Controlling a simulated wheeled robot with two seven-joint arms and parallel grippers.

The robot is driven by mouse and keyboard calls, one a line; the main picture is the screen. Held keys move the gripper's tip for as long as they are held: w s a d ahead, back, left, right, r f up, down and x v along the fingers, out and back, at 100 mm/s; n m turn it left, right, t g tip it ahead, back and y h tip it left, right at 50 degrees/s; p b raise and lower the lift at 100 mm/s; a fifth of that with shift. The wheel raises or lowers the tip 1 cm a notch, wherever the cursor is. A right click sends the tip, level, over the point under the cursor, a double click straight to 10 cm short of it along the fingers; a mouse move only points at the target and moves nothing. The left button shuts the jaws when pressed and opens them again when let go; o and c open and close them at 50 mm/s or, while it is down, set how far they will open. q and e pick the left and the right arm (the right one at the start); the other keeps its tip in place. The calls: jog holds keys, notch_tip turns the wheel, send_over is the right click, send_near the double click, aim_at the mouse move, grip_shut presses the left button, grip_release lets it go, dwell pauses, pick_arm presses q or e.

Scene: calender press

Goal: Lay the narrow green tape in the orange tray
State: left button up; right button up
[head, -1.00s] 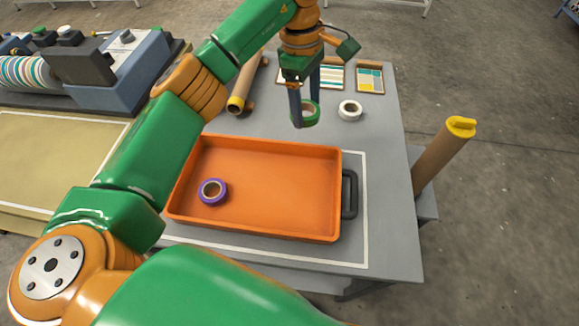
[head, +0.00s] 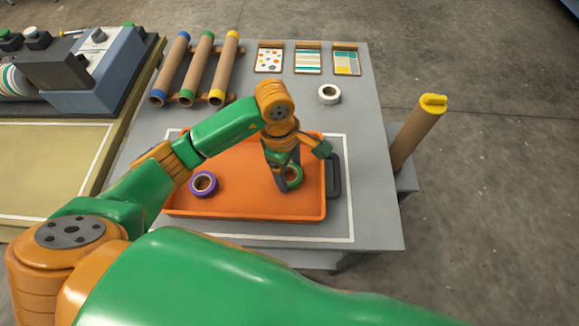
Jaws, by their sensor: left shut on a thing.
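The narrow green tape (head: 294,177) is a green ring held by my left gripper (head: 282,182). The gripper points down and is shut on the tape, over the right part of the orange tray (head: 240,203). I cannot tell whether the tape touches the tray floor. A purple tape roll (head: 203,184) lies in the left part of the tray. My left arm hides the tray's back left part. My right gripper is not in view.
A white tape roll (head: 329,94) lies on the grey table (head: 365,130) behind the tray. Several cardboard tubes (head: 203,62) rest on a rack at the back left. Pattern cards (head: 308,60) lie along the back edge. A tube with a yellow end (head: 418,130) stands right of the table.

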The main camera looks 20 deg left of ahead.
pick_arm(q)
jog(key=shift+f, duration=0.15)
jog(key=o, duration=0.9)
jog(key=shift+f, duration=0.1)
jog(key=o, duration=0.3)
jog(key=shift+o, duration=0.2)
jog(key=shift+r, duration=0.25)
notch_tip(320, 180, up, 12)
jog(key=a, duration=0.1)
jog(key=shift+a, duration=0.25)
jog(key=shift+w, duration=0.1)
